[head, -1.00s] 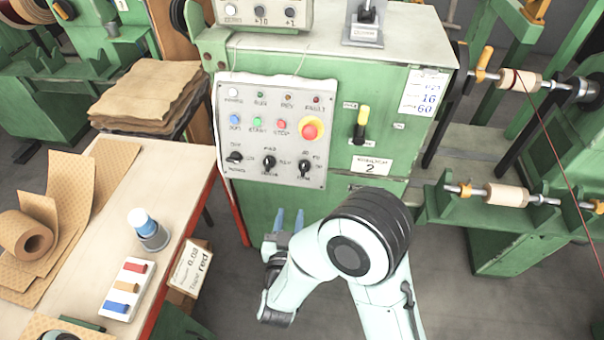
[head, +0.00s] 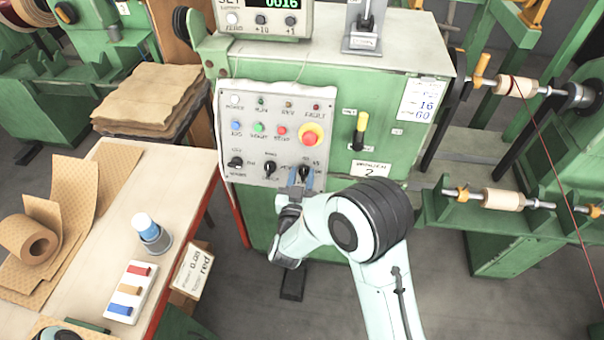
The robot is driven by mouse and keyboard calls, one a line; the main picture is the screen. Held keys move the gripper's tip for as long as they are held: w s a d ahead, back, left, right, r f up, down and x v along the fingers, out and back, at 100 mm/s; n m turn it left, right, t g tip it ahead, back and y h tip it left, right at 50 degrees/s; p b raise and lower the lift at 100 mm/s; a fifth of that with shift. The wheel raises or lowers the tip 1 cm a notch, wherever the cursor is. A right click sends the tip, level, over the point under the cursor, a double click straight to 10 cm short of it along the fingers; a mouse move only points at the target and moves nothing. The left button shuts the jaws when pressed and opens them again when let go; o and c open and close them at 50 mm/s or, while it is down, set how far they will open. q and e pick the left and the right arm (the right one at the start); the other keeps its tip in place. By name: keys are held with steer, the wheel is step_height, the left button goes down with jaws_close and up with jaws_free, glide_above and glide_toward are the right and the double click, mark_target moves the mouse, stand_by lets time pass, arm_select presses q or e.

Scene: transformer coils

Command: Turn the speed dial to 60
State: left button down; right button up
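The grey control panel (head: 262,182) is on the front of the green machine. Its bottom row has several black knobs: a left one (head: 235,162), a middle one (head: 270,172) and a right one (head: 305,172). The labels by the right knob are small, one looks like 45, and its exact setting is unclear. My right gripper (head: 303,182) is at this right knob, its blue fingers apart with the knob between their tips. I cannot tell whether they touch it. My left gripper cannot be made out.
A red emergency button (head: 311,135) sits above the right knob, with coloured push buttons to its left. A black and yellow lever (head: 360,130) is to the right. A paper card (head: 422,99) shows 16 and 60. The counter display (head: 275,4) reads 0016. A workbench (head: 185,180) stands at left.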

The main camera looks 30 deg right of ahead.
steer(key=shift+w+d, duration=0.1)
steer(key=shift+w, duration=0.05)
jaws_close()
steer(key=shift+f+m+b, duration=0.15)
steer(key=shift+m+b, duration=0.35)
steer(key=shift+b, duration=0.05)
steer(key=m+g+h+b, duration=0.1)
steer(key=m+b, duration=0.3)
steer(key=shift+d+m+g+h, duration=0.1)
steer(key=shift+m+g+h, duration=0.2)
steer(key=shift+g+h, duration=0.1)
steer(key=shift+m+g+b, duration=0.5)
steer(key=shift+m+b, duration=0.1)
steer(key=shift+m, duration=0.4)
arm_select(q)
step_height(320, 180, down, 8)
steer(key=s+b, duration=0.1)
steer(key=shift+s+r, duration=0.2)
steer(key=shift+s, duration=0.05)
arm_select(e)
steer(key=shift+s+m+g+h, duration=0.2)
steer(key=shift+m+g+h, duration=0.3)
steer(key=shift+m, duration=1.1)
arm_select(q)
steer(key=shift+b, duration=0.3)
arm_select(e)
steer(key=shift+m, duration=0.3)
